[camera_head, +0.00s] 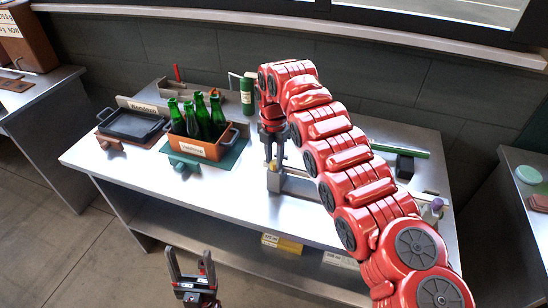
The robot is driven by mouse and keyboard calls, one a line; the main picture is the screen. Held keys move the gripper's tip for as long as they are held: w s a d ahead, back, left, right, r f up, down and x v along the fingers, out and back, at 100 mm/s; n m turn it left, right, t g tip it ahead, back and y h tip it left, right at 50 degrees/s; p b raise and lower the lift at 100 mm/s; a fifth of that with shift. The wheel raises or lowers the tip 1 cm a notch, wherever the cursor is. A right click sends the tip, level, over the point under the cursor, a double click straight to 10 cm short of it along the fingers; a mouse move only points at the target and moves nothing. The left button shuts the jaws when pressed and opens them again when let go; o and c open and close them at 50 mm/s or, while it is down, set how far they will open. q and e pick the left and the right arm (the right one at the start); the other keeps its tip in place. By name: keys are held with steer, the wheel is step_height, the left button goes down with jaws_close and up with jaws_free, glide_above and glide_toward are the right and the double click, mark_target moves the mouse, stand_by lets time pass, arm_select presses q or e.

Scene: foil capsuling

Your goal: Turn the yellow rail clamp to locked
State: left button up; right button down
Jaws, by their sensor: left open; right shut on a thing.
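A pale rail (305,174) runs along the right half of the steel table, partly hidden behind my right arm. At its left end sits a grey block (273,182), with a small yellow part of the rail clamp (284,162) just above it. My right gripper (274,160) points down there, shut on the clamp; its fingers hide most of the clamp, and its turn position cannot be read. A purple-topped knob (437,203) stands near the rail's right end. My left gripper (190,254) is open and empty in front of the table.
An orange crate (200,150) with green bottles stands on a green mat, next to a black tray (130,124). A green-labelled cylinder (247,95) stands at the back. A green rod (400,149) and black block (404,166) lie right of my arm.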

stand_by(0.5)
steer(key=c, duration=0.6)
jaws_free()
steer(key=shift+r, duration=0.3)
step_height(320, 180, up, 7)
steer(key=shift+a+r+p, duration=0.1)
steer(key=shift+a+p, duration=0.05)
steer(key=shift+p, duration=0.55)
step_height(320, 180, up, 10)
steer(key=p, duration=1)
glide_above(273, 162)
steer(key=shift+f+b, duration=0.2)
steer(key=shift+b, duration=0.1)
